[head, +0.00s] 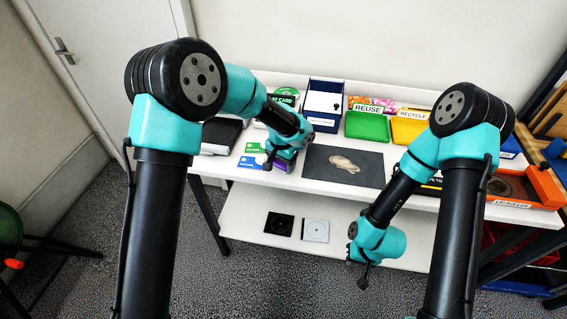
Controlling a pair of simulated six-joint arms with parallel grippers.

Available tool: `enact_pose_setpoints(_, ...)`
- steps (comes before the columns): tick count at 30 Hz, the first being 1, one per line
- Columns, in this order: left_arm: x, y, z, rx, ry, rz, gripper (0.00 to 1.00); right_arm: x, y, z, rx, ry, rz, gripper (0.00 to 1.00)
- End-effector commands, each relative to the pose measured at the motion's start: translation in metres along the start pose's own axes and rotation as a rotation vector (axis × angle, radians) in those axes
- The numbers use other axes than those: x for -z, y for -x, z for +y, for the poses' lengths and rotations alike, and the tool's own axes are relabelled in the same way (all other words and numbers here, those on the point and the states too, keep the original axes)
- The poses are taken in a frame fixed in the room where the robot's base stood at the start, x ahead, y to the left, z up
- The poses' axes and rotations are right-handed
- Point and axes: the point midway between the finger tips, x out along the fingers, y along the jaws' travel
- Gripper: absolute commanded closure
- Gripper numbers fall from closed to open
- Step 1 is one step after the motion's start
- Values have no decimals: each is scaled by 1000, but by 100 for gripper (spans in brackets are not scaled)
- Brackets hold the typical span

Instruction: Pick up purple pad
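The purple pad (287,166) lies on the white table near its front edge, between small green and blue cards and a dark grey mat. It is partly hidden by my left gripper (268,164), which points down right at it, over its left side. I cannot tell whether the fingers touch it or how far apart they are. My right gripper (363,282) hangs low in front of the table, away from the pad, with nothing visible in it; its fingers are too small to read.
The dark grey mat (318,168) bears a beige item (345,163). Behind stand a dark blue box (324,122), a green REUSE tray (367,126) and a yellow RECYCLE tray (408,131). Green and blue cards (250,161) lie left. A lower shelf (258,244) holds two flat square items.

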Motion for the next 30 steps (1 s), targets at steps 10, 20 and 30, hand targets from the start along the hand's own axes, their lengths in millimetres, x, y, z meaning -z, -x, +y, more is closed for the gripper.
enact_pose_setpoints(10,0,0,0,0,0,0,63,0,0,0,0,0,0,100)
enact_pose_setpoints(20,0,7,0,0,1,2,64,0,0,0,0,0,0,100)
enact_pose_setpoints(30,-5,37,3,0,-1,-1,64,0,0,0,0,0,0,100)
